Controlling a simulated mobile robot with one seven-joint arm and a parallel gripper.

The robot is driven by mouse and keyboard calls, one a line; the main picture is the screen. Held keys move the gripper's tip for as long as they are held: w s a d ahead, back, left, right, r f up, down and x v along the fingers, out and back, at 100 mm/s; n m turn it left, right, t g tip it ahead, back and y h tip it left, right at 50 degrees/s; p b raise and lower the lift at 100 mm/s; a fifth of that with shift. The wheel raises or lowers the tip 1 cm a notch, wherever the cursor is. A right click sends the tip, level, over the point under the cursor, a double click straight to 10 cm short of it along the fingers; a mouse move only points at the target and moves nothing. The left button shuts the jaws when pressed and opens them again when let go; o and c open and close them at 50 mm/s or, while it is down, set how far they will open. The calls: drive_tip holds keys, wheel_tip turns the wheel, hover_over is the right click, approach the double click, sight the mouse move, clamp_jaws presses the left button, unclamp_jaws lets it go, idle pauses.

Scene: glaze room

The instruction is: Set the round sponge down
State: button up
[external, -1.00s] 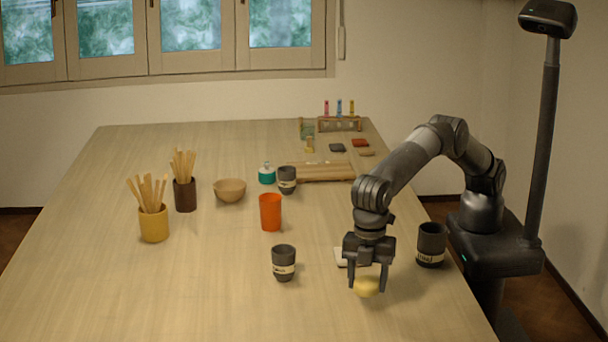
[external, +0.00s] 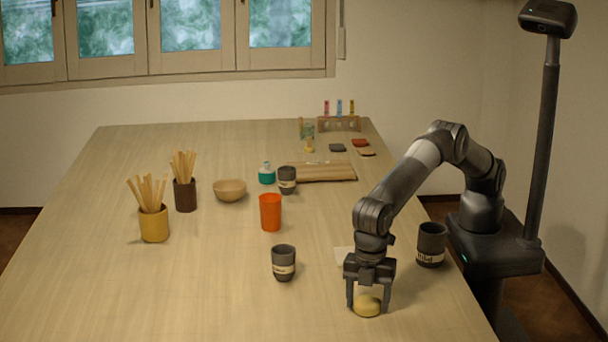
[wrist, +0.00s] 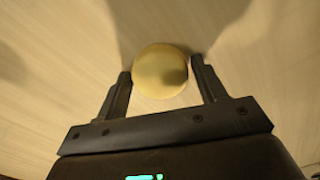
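The round sponge (external: 367,306) is a pale yellow disc near the front right of the table. My gripper (external: 368,301) points down over it with one finger on each side. In the wrist view the sponge (wrist: 160,72) sits between the two fingertips (wrist: 160,68), which appear to be shut on its sides. The sponge is at or very near the table top; whether its underside touches cannot be told for sure.
A dark cup with a pale label (external: 284,262) stands left of my gripper, another (external: 431,244) to the right. A pale flat piece (external: 344,256) lies behind my gripper, partly hidden. An orange cup (external: 270,212) stands farther back. The front left table is clear.

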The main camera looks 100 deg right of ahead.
sight(368, 299)
drive_tip(key=shift+o, duration=1.1)
wheel_tip(368, 299, up, 12)
drive_tip(key=shift+r, duration=0.15)
